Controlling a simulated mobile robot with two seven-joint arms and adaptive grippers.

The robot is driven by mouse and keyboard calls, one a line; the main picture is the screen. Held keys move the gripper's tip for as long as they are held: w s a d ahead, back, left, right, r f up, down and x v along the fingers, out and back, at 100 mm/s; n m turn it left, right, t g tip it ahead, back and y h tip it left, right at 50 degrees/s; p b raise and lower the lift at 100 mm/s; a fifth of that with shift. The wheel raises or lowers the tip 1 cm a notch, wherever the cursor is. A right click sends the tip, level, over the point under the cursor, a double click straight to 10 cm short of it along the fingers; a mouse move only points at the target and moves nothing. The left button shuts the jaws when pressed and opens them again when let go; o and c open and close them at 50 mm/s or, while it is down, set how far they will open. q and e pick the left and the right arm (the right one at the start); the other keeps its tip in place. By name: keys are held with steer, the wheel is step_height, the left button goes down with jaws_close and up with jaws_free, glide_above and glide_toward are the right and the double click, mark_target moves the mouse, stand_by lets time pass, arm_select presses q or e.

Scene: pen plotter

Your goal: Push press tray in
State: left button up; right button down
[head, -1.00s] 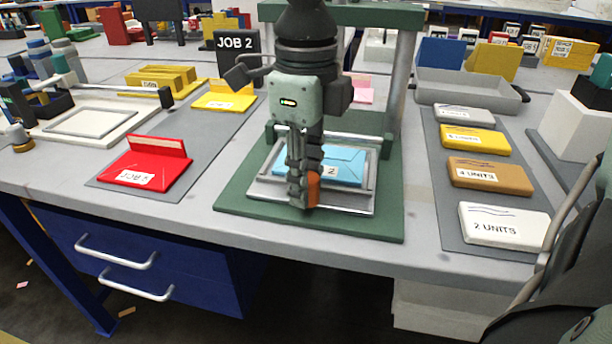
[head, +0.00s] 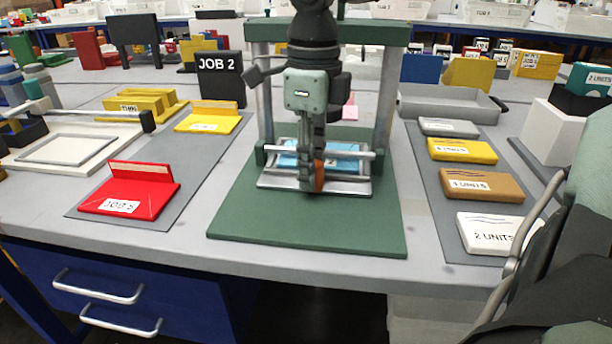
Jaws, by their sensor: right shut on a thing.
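The press tray (head: 348,189) is a silver-grey frame on the green press base (head: 300,226). It carries a light blue packet (head: 288,160), partly hidden by my arm. The tray sits at the back of the base, between the two grey posts, with its front part in front of the silver crossbar. My right gripper (head: 312,186) points down at the middle of the tray's front edge and is shut on it, by an orange part. The exact grip is partly hidden by the fingers. My left gripper is not in view.
Several labelled packs lie on a grey mat (head: 425,180) at right, before a grey bin (head: 450,103). The front of the green base is bare.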

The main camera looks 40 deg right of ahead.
steer(key=c, duration=1.2)
jaws_free()
steer(key=shift+s+a, duration=0.1)
